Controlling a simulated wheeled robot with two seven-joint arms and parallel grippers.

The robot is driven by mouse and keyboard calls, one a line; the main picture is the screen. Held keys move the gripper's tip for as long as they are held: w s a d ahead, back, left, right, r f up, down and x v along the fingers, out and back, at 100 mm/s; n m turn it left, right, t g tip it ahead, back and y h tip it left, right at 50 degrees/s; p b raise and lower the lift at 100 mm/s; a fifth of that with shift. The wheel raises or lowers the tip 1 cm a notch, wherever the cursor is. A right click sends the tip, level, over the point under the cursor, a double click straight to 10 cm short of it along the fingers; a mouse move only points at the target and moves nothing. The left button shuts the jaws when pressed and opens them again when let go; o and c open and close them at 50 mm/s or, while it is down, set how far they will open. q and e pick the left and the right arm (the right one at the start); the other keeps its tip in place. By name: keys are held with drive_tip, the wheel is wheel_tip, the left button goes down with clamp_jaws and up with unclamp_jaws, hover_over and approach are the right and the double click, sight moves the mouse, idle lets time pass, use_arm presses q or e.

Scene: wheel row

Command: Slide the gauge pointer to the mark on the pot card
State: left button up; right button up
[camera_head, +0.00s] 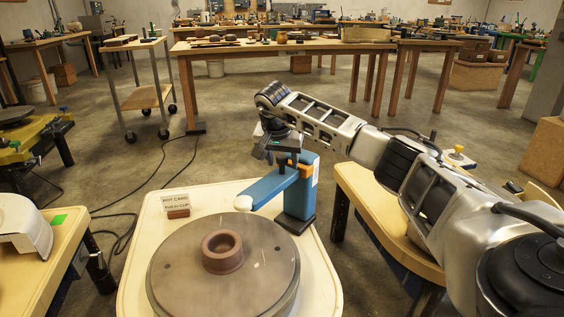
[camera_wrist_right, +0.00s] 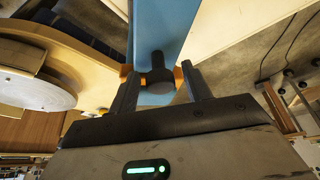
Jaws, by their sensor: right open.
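The gauge has a blue upright post (camera_head: 301,190) at the back right of the white wheel table. Its blue pointer arm (camera_head: 268,187) reaches left and ends in a white rounded tip (camera_head: 243,202) above the wheel's back edge. My right gripper (camera_head: 284,158) is at the top of the post. In the right wrist view its two fingers are open, with a dark grey knob (camera_wrist_right: 158,72) between them in front of the blue gauge (camera_wrist_right: 158,22). I cannot tell whether they touch it. The pot card (camera_head: 175,202) stands in a brown holder left of the gauge. My left gripper is not in view.
A round wheel head (camera_head: 224,272) carries a low brown clay ring (camera_head: 222,250). A yellow-topped table (camera_head: 385,225) stands under my right arm. Another table (camera_head: 45,255) with a white rounded object (camera_head: 22,228) is at the left. Cables lie on the floor.

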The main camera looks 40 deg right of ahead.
sight(282, 173)
clamp_jaws()
drive_tip(key=shift+f, duration=2.1)
unclamp_jaws()
